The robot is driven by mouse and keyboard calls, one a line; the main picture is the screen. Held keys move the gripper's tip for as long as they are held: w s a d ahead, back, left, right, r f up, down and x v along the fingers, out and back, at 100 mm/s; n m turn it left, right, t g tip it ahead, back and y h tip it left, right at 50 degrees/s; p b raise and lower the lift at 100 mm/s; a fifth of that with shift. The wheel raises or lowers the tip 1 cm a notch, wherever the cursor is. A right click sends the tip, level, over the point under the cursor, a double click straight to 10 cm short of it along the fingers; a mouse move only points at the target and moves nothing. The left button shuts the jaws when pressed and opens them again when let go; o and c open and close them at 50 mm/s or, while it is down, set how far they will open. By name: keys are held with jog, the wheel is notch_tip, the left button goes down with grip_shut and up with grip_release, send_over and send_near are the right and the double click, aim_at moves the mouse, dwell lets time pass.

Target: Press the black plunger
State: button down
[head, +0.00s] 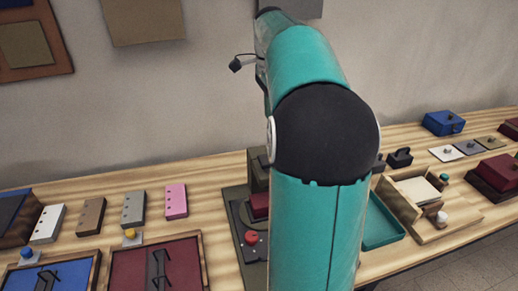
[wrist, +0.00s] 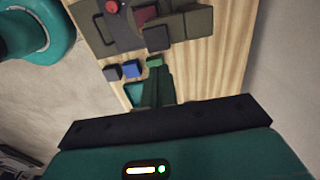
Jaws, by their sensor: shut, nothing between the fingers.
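I cannot pick out the black plunger with certainty. An olive-green press-like device (head: 236,205) with a red block and a red knob (head: 251,237) stands on the table in the head view, partly hidden by my arm. It also shows at the top of the wrist view, where a dark block (wrist: 157,37) sits at its near end. My gripper (wrist: 156,70) is shut and empty in the wrist view, its fingers pointing towards the table. In the head view my arm hides it. I cannot tell how far the fingertips are from the table.
A teal tray (head: 383,228) and a wooden box (head: 433,214) stand right of my arm. Small dark handled blocks (head: 400,157) sit behind them. Blue (head: 42,278) and maroon (head: 180,262) trays with spectacles lie at left. The wall is close behind the table.

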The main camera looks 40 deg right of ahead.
jog(key=f, duration=1.3)
jog(key=shift+s+a+f, duration=0.15)
jog(key=shift+s, duration=0.05)
